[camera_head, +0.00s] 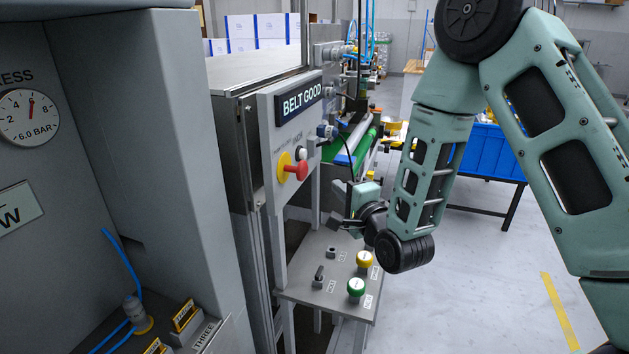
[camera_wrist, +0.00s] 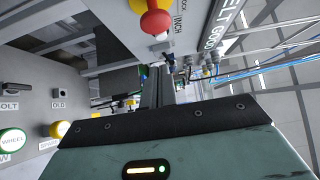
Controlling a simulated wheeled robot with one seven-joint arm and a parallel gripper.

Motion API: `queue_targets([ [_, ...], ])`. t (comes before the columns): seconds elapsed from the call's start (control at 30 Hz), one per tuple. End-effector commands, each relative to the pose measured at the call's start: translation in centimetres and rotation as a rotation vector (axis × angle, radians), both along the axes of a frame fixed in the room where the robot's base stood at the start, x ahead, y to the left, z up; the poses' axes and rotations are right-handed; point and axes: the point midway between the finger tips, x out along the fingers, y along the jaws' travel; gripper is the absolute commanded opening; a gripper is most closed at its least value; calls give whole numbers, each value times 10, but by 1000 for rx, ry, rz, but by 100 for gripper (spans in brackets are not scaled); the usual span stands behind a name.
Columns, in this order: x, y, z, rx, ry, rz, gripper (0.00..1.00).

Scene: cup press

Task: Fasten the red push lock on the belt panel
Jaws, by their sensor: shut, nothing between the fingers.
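The red push lock (camera_head: 296,170) sticks out from a yellow collar (camera_head: 284,166) on the grey belt panel (camera_head: 268,142), under the BELT GOOD sign. In the wrist view the red push lock (camera_wrist: 156,20) shows at the top, with its yellow collar partly cut off by the frame edge. My gripper (camera_head: 336,221) is shut and empty. In the head view it is below and right of the push lock, apart from it, above the lower control shelf. In the wrist view my gripper's housing fills the bottom and its fingertips cannot be made out.
A white button (camera_head: 301,153) sits close beside the push lock. The lower shelf (camera_head: 300,282) carries a yellow button (camera_head: 364,259), a green button (camera_head: 356,287) and small switches. A grey press cabinet (camera_head: 170,110) stands at left. A blue crate (camera_head: 490,153) is behind my arm.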

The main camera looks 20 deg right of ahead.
Motion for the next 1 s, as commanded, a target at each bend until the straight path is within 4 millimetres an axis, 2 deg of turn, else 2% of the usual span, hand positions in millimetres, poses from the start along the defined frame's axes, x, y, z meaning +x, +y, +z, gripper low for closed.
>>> queue_targets([
  [0.23, 48, 8, 4, -1, 1, 1, 0],
  [0.4, 62, 29, 4, -1, 1, 3, 0],
  [0.6, 70, 39, 2, -1, 1, 1, 0],
  [1.0, 71, 41, 0, 0, 0, 0, 0],
])
